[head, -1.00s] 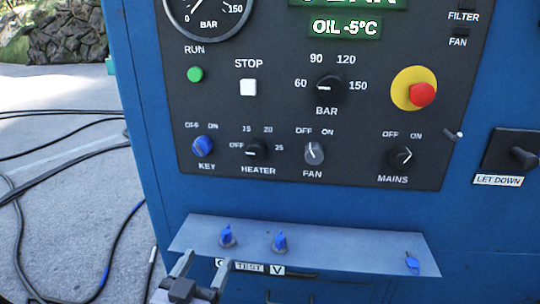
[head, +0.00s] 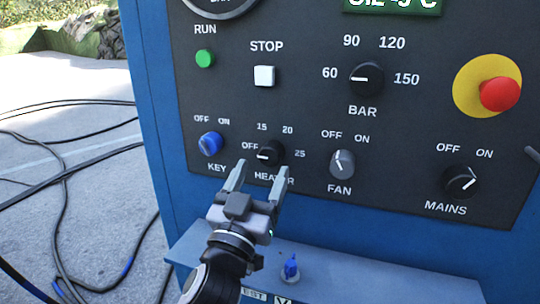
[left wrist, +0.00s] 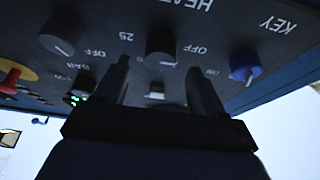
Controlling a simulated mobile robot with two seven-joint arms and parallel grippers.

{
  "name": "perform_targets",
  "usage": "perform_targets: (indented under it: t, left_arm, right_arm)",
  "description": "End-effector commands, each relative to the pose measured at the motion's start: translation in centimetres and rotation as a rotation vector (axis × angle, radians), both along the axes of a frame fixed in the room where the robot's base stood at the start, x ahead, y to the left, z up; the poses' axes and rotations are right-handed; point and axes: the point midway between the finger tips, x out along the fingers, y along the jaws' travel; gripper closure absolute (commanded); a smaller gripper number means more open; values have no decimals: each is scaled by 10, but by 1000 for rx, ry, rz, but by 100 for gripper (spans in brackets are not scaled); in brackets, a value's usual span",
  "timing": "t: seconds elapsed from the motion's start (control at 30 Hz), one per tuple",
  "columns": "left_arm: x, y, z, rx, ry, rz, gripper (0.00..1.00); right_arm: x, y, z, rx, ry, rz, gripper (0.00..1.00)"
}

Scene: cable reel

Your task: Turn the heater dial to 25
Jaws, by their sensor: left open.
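The heater dial (head: 269,153) is a small black knob on the dark panel, with OFF, 15, 20 and 25 around it. Its white pointer line points left, toward OFF. My left gripper (head: 259,171) is open just below and in front of the dial, its two fingers pointing up at the panel. In the left wrist view, which looks upside down, the heater dial (left wrist: 161,44) lies between and beyond the open fingertips (left wrist: 159,72). I see no contact with the dial. My right gripper is not in view.
The blue key switch (head: 210,144) is close left of the dial and the grey fan knob (head: 342,164) close right. The mains knob (head: 460,180) and red stop button (head: 498,94) are farther right. A ledge (head: 350,280) with a blue knob (head: 291,267) juts out below.

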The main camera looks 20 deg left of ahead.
Motion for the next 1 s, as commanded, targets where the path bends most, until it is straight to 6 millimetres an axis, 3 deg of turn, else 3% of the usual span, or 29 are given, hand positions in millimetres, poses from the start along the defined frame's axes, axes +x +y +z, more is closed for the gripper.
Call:
perform_targets:
  t: [0.3, 0.67, 0.7, 0.87, 1.0]
  left_arm:
    - [35, -1, 15, 3, 1, 1, 31]
    - [41, -1, 16, 1, 2, 0, 31]
    - [41, -1, 16, 1, 2, 0, 34]
    - [41, -1, 16, 1, 2, 0, 86]
    - [40, -1, 16, 2, 2, 1, 87]
  right_arm:
    - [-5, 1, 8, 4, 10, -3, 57]
    - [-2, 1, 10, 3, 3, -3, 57]
    - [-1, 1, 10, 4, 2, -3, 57]
    - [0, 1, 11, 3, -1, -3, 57]
    - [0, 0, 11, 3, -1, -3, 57]
